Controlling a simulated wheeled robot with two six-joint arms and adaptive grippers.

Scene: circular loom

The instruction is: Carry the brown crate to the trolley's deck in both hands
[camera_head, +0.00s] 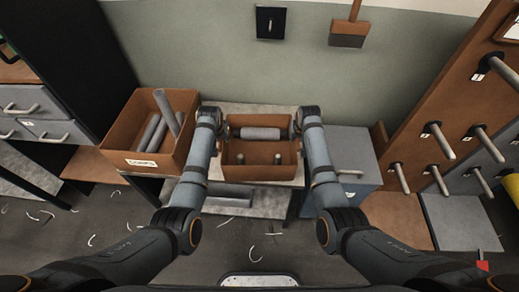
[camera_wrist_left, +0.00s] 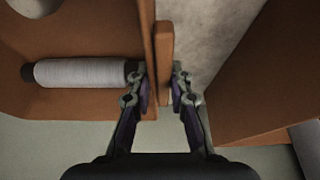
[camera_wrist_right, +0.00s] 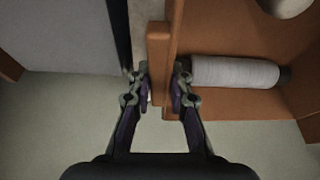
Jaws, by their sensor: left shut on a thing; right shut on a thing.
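The brown crate (camera_head: 258,172) is on the pale bench surface in the middle of the head view, between my two grippers. A grey spool (camera_head: 260,133) lies across its far end, and two pale round-topped pieces stand inside. My left gripper (camera_wrist_left: 160,88) is shut on the crate's left wall, at a raised brown strip. My right gripper (camera_wrist_right: 162,88) is shut on the matching strip at the right wall. In the head view the fingertips are hidden beneath the wrists. I cannot tell whether the crate touches the surface. No trolley can be made out for certain.
A larger brown bin (camera_head: 148,135) with grey rolls stands close on the left. A grey box (camera_head: 350,155) stands close on the right. A brown peg board (camera_head: 455,120) rises at the right, and grey drawers (camera_head: 30,103) stand at the left. Pale scraps litter the floor.

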